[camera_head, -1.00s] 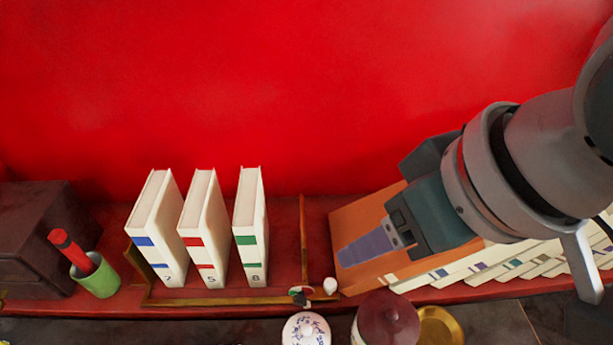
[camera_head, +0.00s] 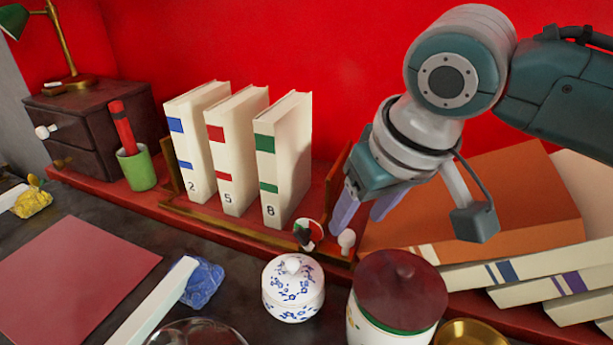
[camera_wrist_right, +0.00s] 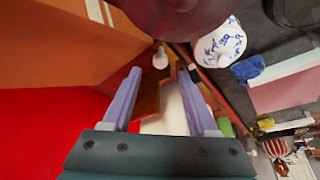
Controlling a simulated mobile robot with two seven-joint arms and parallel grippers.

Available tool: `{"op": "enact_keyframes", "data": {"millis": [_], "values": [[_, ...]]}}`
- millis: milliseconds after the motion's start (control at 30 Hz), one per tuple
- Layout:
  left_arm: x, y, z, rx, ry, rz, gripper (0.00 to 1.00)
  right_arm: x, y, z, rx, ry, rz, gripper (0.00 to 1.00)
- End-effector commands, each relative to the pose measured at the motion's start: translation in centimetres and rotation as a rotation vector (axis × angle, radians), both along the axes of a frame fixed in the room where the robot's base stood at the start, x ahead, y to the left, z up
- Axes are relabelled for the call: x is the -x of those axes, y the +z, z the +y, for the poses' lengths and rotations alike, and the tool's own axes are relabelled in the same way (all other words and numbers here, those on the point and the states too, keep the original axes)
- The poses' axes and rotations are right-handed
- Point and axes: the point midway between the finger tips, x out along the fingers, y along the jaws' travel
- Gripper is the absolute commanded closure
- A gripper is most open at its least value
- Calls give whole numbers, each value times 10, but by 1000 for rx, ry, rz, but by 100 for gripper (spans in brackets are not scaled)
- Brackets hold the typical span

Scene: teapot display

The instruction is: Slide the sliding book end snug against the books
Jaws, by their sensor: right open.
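Three white books numbered 2, 5 and 8 (camera_head: 287,165) stand upright in a wooden rack with gaps between them. The book end (camera_head: 337,180), a thin red-brown panel, stands right of book 8 with a gap. My right gripper (camera_head: 362,212) is open at the panel's right side, pointing down, partly hiding it. In the right wrist view, its two purple fingers (camera_wrist_right: 158,108) are apart, with a brown panel edge (camera_wrist_right: 149,103) and a white book (camera_wrist_right: 172,112) showing between and beyond them. Contact with the panel cannot be told. My left gripper is not in view.
Orange (camera_head: 490,205) and white books lean and lie right of the rack. A white knob (camera_head: 346,240) and small figure (camera_head: 308,234) sit at the front edge. A blue-white pot (camera_head: 293,288) and dark-lidded jar (camera_head: 400,295) stand in front. A green cup (camera_head: 137,168) is left.

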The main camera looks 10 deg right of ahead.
Motion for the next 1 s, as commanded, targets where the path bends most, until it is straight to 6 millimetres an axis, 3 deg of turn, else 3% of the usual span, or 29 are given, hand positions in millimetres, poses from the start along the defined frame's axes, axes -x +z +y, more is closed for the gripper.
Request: {"op": "enact_keyframes", "data": {"millis": [100, 233, 667, 1000], "values": [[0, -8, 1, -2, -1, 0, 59, -8, -22, 2, 0, 0, 1, 41], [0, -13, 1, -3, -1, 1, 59, -13, -36, 3, 1, 1, 1, 41], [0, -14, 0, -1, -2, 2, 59, -17, -42, 4, 0, 2, -1, 42], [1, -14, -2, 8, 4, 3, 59, -17, -42, 4, 0, 2, -1, 80]]}}
